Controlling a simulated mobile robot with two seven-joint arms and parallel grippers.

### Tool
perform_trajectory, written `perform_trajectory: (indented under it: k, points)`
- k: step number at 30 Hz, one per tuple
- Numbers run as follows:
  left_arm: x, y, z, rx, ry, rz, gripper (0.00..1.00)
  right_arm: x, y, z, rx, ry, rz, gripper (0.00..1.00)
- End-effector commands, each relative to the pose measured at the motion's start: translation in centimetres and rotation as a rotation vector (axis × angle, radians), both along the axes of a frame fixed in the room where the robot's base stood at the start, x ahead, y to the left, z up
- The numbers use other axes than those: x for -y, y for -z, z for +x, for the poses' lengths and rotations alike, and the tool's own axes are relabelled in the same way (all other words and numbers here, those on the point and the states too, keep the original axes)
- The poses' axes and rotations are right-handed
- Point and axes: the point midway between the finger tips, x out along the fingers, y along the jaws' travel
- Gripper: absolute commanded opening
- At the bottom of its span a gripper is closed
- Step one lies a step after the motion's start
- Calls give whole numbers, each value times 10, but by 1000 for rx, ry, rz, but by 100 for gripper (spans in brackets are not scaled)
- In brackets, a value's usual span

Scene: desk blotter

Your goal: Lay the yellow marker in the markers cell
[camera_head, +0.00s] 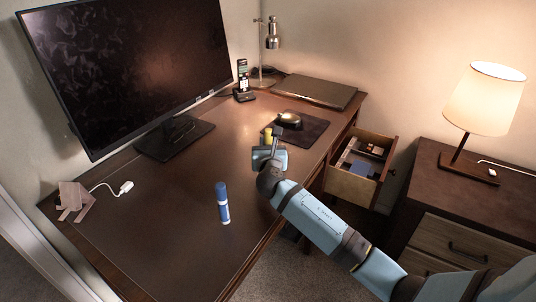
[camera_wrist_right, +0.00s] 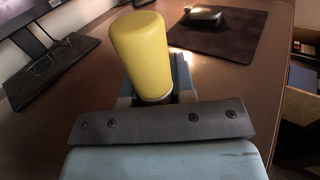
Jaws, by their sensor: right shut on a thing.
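The yellow marker (camera_head: 268,134) is held upright in my right gripper (camera_head: 269,148), above the desk. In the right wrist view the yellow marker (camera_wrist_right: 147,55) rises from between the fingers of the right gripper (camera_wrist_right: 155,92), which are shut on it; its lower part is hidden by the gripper. The open drawer (camera_head: 352,186) to the right of the desk holds a divided insert with several compartments and some contents. I cannot tell which compartment is the markers cell. My left gripper is not in view.
A mouse (camera_head: 289,119) lies on a dark pad (camera_head: 312,131) behind my right gripper. A monitor (camera_head: 135,70), a laptop (camera_head: 315,91) and a nightstand (camera_head: 430,185) surround the area. The desk's front middle is mostly clear.

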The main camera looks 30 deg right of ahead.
Motion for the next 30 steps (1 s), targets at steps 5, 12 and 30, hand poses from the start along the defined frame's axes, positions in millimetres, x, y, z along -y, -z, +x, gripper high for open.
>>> perform_trajectory:
  k: [5, 12, 30]
  points:
    - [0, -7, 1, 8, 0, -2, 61, 0, 21, 0, -1, 1, 0, 2]
    - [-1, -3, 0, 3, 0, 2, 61, 0, 23, 0, 0, 0, -1, 2]
    - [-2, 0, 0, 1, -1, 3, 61, 0, 27, 0, 0, 1, 0, 50]
